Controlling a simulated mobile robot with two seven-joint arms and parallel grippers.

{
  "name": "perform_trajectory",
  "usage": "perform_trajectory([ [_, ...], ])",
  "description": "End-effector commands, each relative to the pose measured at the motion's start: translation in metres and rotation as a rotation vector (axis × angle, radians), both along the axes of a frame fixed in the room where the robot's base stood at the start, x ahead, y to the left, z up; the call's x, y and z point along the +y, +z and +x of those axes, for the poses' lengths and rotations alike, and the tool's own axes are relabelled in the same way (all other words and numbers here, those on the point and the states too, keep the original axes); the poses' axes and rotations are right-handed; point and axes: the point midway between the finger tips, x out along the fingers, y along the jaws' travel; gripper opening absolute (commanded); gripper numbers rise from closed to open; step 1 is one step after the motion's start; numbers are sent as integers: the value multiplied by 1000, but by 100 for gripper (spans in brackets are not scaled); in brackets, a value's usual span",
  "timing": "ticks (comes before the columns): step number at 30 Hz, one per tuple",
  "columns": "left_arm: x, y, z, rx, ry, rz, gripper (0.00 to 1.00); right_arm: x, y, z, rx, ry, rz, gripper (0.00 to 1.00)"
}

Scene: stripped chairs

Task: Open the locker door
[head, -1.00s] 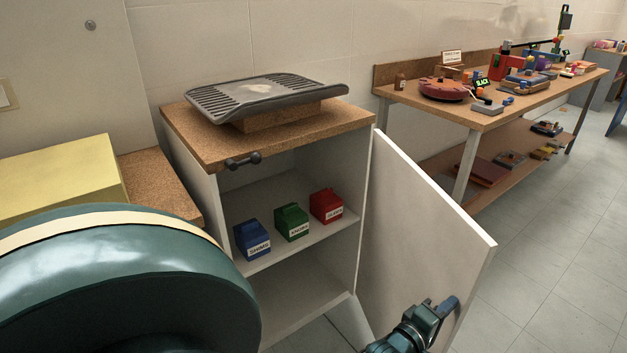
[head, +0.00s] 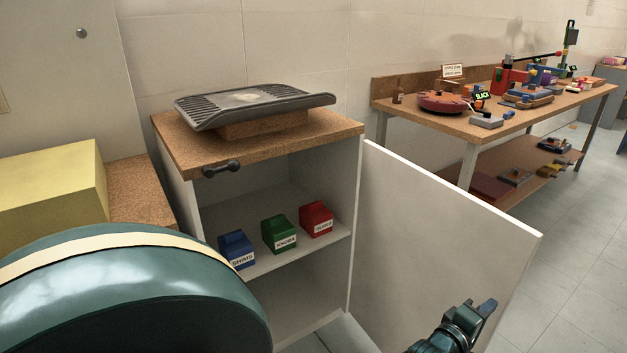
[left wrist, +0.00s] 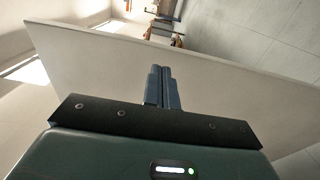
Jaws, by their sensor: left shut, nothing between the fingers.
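The locker (head: 352,205) is a white cabinet with a cork-coloured top. Its white door (head: 440,215) is swung wide open to the right, and the shelf inside is exposed. A dark handle-like knob (head: 221,168) sits at the front edge of the top. My left gripper (head: 484,311) is shut and empty in front of the door's inner face, low in the head view. In the left wrist view the shut fingers (left wrist: 163,88) point at the door panel (left wrist: 230,75); I cannot tell whether they touch it. My right gripper is not in view.
Blue (head: 237,250), green (head: 279,234) and red (head: 316,218) labelled boxes stand on the shelf. A grey grated tray (head: 253,104) lies on top. A workbench (head: 469,118) with tools stands behind the door. A yellow block (head: 50,190) is at left. Floor at right is clear.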

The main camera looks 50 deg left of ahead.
Motion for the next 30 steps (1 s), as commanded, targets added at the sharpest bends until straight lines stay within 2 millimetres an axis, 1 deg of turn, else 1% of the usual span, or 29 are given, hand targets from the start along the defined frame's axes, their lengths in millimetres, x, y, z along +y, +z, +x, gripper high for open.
perform_trajectory([
  [22,0,0,-1,1,0,-1,0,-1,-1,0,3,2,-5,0],
  [26,1,0,-14,2,0,-1,0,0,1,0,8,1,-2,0],
  [29,3,1,-33,4,0,-1,0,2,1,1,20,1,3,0],
  [30,4,0,-42,4,0,0,0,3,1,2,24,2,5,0],
])
